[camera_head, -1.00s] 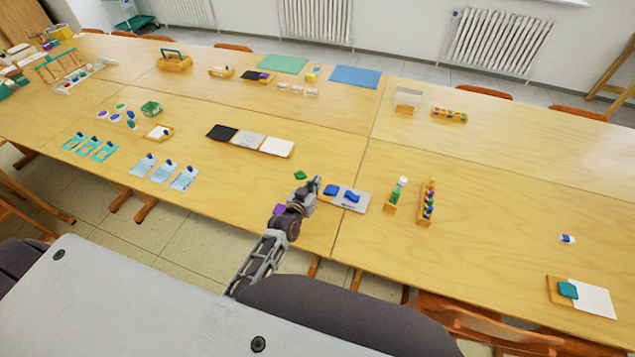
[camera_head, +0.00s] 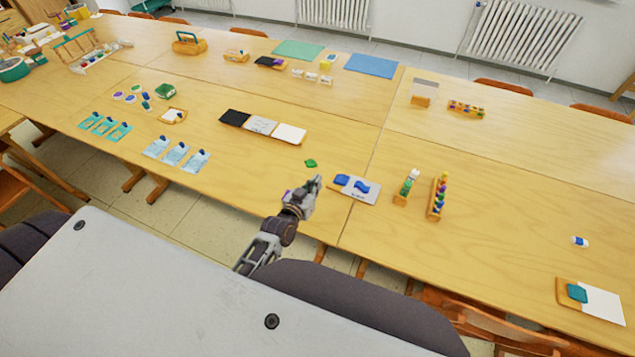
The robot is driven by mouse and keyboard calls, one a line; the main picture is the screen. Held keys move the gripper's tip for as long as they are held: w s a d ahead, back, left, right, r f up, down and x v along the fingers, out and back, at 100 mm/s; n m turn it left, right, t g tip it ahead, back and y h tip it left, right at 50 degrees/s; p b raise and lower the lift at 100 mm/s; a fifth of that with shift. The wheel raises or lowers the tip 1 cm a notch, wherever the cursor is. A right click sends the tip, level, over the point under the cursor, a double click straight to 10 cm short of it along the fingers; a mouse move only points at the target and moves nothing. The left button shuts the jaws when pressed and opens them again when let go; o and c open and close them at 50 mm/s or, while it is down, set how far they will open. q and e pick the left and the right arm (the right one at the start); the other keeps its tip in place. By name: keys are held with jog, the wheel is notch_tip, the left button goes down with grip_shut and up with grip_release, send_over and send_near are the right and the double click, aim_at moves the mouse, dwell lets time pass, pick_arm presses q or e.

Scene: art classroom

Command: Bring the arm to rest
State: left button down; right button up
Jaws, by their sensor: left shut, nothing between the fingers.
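My left gripper (camera_head: 315,184) is above the front edge of the long wooden table (camera_head: 230,180). It is shut with nothing in it. A green piece (camera_head: 311,163) lies on the table just beyond the fingertips. To the right of the gripper is a grey card (camera_head: 368,198) with two blue pieces (camera_head: 361,187) on it. A small purple thing (camera_head: 288,194) shows partly behind my left wrist. My right gripper is not in view.
Black, grey and white squares (camera_head: 290,133) lie beyond the gripper. Wooden holders with coloured pegs (camera_head: 437,196) stand to the right. Light blue cards (camera_head: 176,153) lie to the left. The table's right part is mostly bare.

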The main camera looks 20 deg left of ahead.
pick_arm(q)
jog(key=shift+s, duration=0.1)
dwell(0.7)
jog(key=s+a+r+m+g+y, duration=0.1)
jog(key=s+r+g, duration=0.1)
jog(key=s+g, duration=0.6)
jog(key=s+a+r+m+g, duration=0.1)
jog(key=s+r+g, duration=0.25)
jog(key=s, duration=0.95)
notch_tip(320, 180, down, 35)
jog(key=s+g, duration=0.2)
jog(key=s, duration=0.1)
jog(key=s+a+f, duration=0.2)
jog(key=s+f, duration=0.7)
jog(key=s, duration=0.2)
jog(key=s+a+f, duration=0.2)
jog(key=s+f, duration=0.7)
jog(key=s, duration=0.1)
jog(key=shift+s+f+m+g+y, duration=0.3)
jog(key=shift+s+f+g, duration=0.05)
jog(key=shift+s+f, duration=0.05)
